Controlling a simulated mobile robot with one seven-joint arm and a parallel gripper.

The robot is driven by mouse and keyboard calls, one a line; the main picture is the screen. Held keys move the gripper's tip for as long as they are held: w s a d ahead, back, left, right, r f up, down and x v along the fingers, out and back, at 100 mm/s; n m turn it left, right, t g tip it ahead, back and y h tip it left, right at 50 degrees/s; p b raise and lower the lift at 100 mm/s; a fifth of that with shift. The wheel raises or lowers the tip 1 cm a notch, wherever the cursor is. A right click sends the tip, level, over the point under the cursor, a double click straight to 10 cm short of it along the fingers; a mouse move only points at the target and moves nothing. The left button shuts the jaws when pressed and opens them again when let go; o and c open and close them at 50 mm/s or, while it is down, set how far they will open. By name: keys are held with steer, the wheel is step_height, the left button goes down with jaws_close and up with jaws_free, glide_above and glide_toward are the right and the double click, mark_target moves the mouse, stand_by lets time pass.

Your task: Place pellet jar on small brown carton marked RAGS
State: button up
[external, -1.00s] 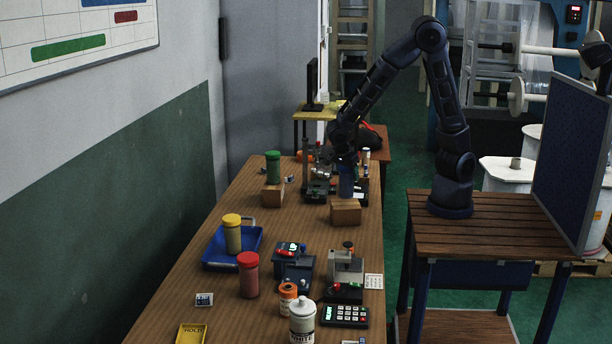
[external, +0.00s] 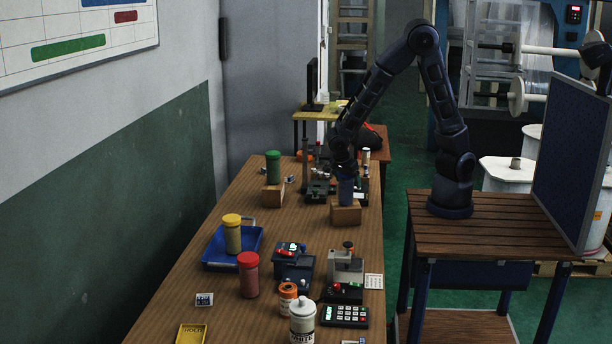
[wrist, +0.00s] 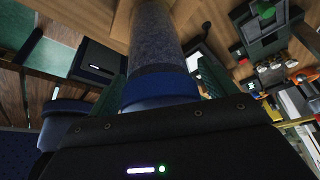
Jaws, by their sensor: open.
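A jar with a blue lid and speckled blue-grey contents (external: 346,192) stands upright at a small brown carton (external: 346,214) on the bench. In the wrist view the jar (wrist: 155,42) lies between my two fingers, its blue lid nearest my palm. My gripper (external: 345,178) is open and points down around the jar's upper part. Whether the fingers touch it I cannot tell. No RAGS marking is legible on either carton.
A yellow-lidded jar (external: 232,233) stands in a blue tray (external: 216,262). A red-lidded jar (external: 248,275), a white bottle (external: 302,324) and small devices (external: 346,268) occupy the nearer bench.

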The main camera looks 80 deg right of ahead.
steer(key=shift+r, duration=0.1)
steer(key=shift+n, duration=0.4)
steer(key=v, duration=1.2)
steer(key=shift+s+d+r, duration=0.2)
steer(key=shift+s+r, duration=0.05)
steer(key=shift+r, duration=0.15)
steer(key=s+d+r+n+t+y, duration=0.1)
steer(key=s+r+n+t+y, duration=0.1)
steer(key=s+r+n, duration=0.5)
steer(key=s+d+r+n+t+y, duration=0.1)
steer(key=s+r+n+t, duration=0.4)
steer(key=s+n, duration=0.9)
steer(key=shift+s+d+r+n+y, duration=0.3)
steer(key=shift+d+r+n+y, duration=0.15)
steer(key=shift+r+n, duration=1.1)
